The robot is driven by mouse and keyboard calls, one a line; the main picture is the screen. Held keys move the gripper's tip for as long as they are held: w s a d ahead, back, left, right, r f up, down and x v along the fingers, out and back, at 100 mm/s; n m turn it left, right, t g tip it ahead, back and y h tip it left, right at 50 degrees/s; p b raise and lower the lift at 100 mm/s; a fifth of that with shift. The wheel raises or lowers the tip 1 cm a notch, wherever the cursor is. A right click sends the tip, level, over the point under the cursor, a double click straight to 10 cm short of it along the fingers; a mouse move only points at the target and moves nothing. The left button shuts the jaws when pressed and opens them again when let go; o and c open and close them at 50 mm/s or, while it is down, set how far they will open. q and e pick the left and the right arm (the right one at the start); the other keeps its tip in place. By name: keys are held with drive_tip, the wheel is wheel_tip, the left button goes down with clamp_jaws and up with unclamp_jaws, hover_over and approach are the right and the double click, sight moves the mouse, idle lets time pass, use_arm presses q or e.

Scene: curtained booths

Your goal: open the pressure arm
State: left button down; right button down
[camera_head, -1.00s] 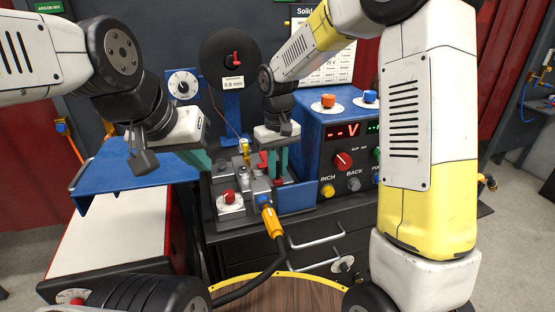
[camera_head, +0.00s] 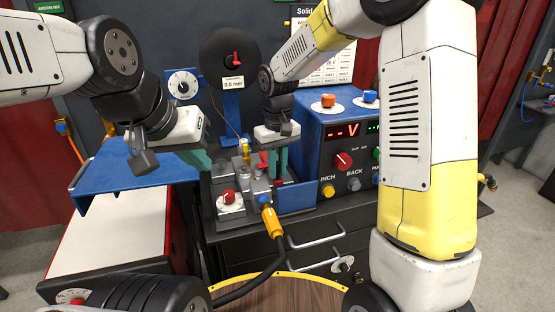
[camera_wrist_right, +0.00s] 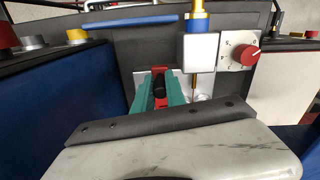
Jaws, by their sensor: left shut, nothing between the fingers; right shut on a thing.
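The wire feeder (camera_head: 229,208) is a grey unit with a red-knobbed dial, metal blocks and a yellow-and-blue cable connector at its front. My right gripper (camera_head: 278,163) points down over its right part, green fingers shut on a red-and-black piece. In the right wrist view, the fingers (camera_wrist_right: 159,90) close around this piece, which I take to be the pressure arm (camera_wrist_right: 159,75); its red end shows between them. The fingers hide much of it. My left gripper (camera_head: 201,161) is shut and empty, to the left of the feeder.
A blue control box (camera_head: 331,150) with a red display and knobs stands close to the right of my right gripper. A black wire spool (camera_head: 229,60) is behind. A blue shelf (camera_head: 120,178) lies under my left arm. A yellow cable plug (camera_head: 271,220) projects at the front.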

idle(0.6)
drive_tip(key=shift+w+d, duration=0.2)
drive_tip(key=shift+d, duration=0.3)
drive_tip(key=shift+w+d, duration=0.2)
drive_tip(key=shift+d, duration=0.3)
drive_tip(key=c, duration=1.6)
unclamp_jaws()
drive_tip(key=shift+c, duration=0.2)
drive_tip(key=shift+r, duration=0.1)
wheel_tip(320, 180, up, 8)
